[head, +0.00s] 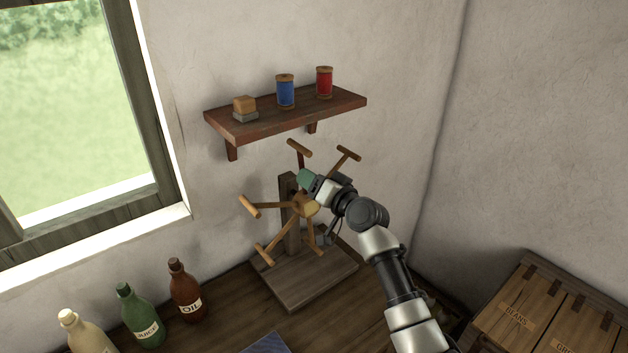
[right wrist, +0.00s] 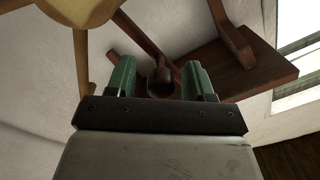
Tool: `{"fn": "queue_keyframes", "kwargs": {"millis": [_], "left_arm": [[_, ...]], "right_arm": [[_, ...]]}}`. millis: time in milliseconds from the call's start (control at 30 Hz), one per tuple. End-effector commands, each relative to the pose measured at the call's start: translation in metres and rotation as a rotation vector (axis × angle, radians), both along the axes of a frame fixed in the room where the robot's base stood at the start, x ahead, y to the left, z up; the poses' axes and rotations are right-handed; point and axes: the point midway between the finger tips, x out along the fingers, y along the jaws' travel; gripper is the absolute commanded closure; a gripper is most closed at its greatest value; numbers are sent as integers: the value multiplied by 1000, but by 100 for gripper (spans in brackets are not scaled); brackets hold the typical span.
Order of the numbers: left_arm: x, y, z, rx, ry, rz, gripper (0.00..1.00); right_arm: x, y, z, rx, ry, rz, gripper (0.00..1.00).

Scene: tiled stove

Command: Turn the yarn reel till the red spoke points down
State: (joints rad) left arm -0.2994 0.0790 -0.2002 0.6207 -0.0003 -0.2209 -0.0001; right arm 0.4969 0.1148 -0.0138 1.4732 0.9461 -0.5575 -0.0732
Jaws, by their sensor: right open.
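The yarn reel (head: 306,205) stands on a wooden base with an upright post. Its tan spokes end in crossbar handles. The red spoke (head: 301,160) points up, with a tan handle at its top; its dark red stem also shows in the right wrist view (right wrist: 140,35). My right gripper (head: 308,179) is at the upper part of the reel, just below the red spoke's handle in the picture, and hides part of the hub and spokes. In the right wrist view its green fingers (right wrist: 160,82) are open, with a brown handle end between them; contact cannot be told. My left gripper is not in view.
A wall shelf (head: 290,116) above the reel holds a blue spool (head: 285,91), a red spool (head: 324,82) and a small block (head: 245,108). Several bottles (head: 185,290) stand left on the table. A wooden crate (head: 550,310) is at the right.

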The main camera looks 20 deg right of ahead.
Motion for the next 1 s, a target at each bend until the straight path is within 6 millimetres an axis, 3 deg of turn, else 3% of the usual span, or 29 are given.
{"fn": "queue_keyframes", "kwargs": {"millis": [100, 433, 1000], "left_arm": [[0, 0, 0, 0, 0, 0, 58], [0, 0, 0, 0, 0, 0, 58], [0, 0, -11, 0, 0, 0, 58]], "right_arm": [[0, 0, 0, 0, 0, 0, 50], [0, 0, 0, 1, 0, 0, 100], [-4, 8, -5, -122, -43, 1, 100]]}}
